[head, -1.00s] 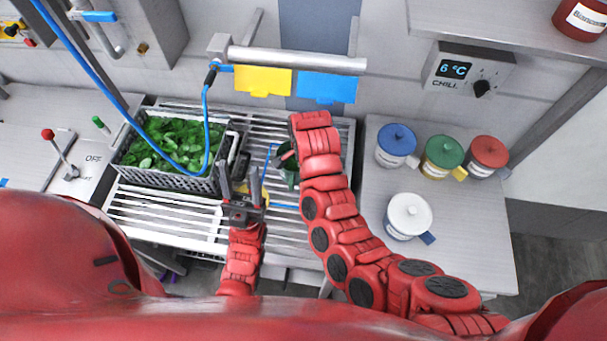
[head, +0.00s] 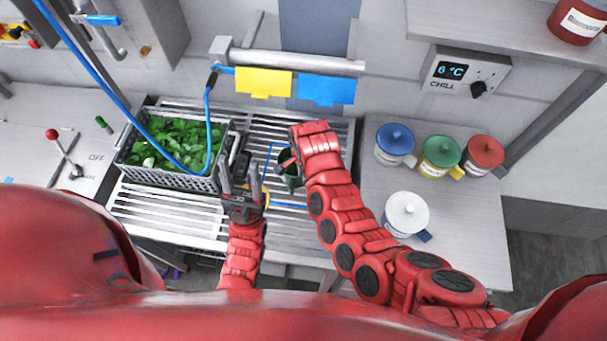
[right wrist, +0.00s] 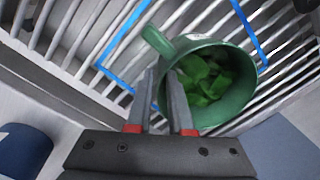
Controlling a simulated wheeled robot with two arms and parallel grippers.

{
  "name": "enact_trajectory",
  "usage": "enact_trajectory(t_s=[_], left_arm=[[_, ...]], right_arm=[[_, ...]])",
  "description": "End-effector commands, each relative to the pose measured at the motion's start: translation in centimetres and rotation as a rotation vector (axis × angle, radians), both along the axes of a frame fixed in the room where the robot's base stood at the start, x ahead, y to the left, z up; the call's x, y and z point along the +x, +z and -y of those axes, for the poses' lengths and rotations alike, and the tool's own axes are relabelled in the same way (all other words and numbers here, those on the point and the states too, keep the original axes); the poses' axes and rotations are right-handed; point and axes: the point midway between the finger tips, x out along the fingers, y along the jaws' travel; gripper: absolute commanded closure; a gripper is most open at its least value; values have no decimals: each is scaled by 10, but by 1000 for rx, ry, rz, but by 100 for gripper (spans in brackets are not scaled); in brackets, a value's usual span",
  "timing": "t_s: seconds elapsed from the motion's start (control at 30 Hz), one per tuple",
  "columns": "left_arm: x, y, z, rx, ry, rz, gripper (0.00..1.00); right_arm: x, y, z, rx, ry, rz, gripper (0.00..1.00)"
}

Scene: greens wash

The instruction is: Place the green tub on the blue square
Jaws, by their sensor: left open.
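The green tub (head: 290,181) is over the slatted rack, partly hidden by my right arm in the head view. In the right wrist view the tub (right wrist: 238,78) has leaves inside and a handle on its left. My right gripper (right wrist: 163,78) has its fingers on either side of the tub's wall, closed on it. The blue square (right wrist: 112,52) is an outline on the slats, and the tub overlaps it. I cannot tell whether the tub touches the slats. My left gripper (head: 244,180) is open and empty, left of the tub.
A crate (head: 178,181) of leaves stands left on the rack (head: 170,212), with a blue hose (head: 206,125) arching over it.

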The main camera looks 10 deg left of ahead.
Motion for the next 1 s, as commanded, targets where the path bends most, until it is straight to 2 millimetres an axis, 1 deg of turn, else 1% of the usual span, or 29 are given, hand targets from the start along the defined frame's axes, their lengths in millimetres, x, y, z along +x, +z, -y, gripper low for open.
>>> enact_trajectory(t_s=[0.03, 0.07, 0.33, 0.43, 0.47, 0.57, 0.73, 0.87, 0.9, 1.0], left_arm=[[0, 0, 0, 0, 0, 0, 48], [0, 0, 0, 0, 0, 0, 48], [0, 1, 0, 0, 0, 0, 48], [0, 7, 0, 0, 0, 0, 48], [0, 3, 0, 0, 0, 0, 48], [0, -2, 0, 0, 0, 0, 48], [0, -13, 0, 0, 0, 0, 48], [0, -23, 0, 0, 0, 0, 48], [0, -18, 0, 0, 0, -1, 48], [0, -14, 0, 0, 0, 0, 48]], right_arm=[[0, 0, 0, 0, 0, 0, 70], [0, 0, 0, 0, 0, 0, 65], [0, 1, 0, -1, 0, -1, 65], [0, 6, 0, -1, 0, -1, 65], [0, 5, 0, 0, 1, 0, 65], [0, 12, -1, 0, 1, 2, 65], [-1, 35, -1, 5, 1, 4, 65], [-2, 61, 0, 4, 1, 5, 65], [-2, 76, 2, 4, -2, 5, 65], [-4, 99, 3, 3, -1, 0, 65]])
